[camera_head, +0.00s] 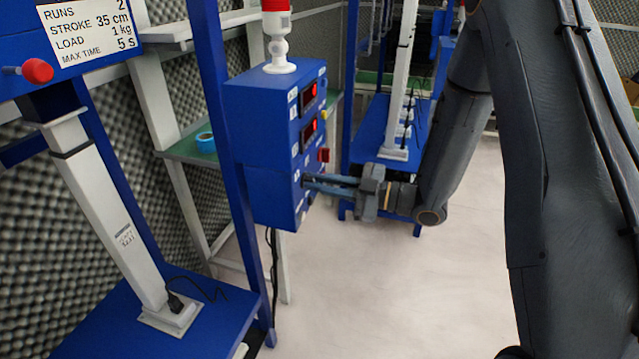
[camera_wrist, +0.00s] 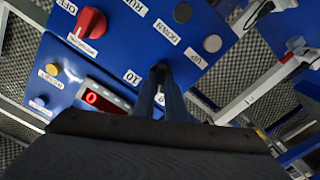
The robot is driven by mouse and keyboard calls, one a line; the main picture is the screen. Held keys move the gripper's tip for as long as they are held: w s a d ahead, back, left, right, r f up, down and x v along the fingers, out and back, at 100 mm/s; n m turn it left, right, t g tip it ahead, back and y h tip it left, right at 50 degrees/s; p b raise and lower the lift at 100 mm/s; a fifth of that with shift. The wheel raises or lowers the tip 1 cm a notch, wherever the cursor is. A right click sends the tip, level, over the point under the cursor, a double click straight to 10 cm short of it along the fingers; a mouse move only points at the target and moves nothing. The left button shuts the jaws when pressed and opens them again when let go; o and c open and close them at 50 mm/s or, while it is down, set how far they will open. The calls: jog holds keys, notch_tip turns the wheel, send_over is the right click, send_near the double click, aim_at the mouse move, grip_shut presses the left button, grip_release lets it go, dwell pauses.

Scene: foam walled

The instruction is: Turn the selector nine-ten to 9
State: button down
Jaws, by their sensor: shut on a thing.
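The blue control box (camera_head: 262,115) stands at centre left in the head view. My gripper (camera_head: 308,182) reaches its lower front face from the right. In the wrist view my gripper (camera_wrist: 161,78) is shut on a small black selector knob (camera_wrist: 162,68) on the blue panel. The fingertips cover much of the knob, so its pointing direction cannot be told. A small white label (camera_wrist: 132,77) lies left of the knob, and another label (camera_wrist: 160,98) is partly hidden by the fingers.
A red rotary switch (camera_wrist: 90,22) sits upper left of the knob. A black button (camera_wrist: 183,12) and a grey button (camera_wrist: 213,43) are close above. A red-lit display (camera_wrist: 92,97) is at left. A blue post (camera_head: 222,110) stands beside the box. The floor (camera_head: 400,280) is clear.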

jog(key=c, duration=1.8)
grip_release()
jog(key=b+v, duration=0.1)
jog(key=v, duration=0.7)
jog(key=shift+r, duration=0.1)
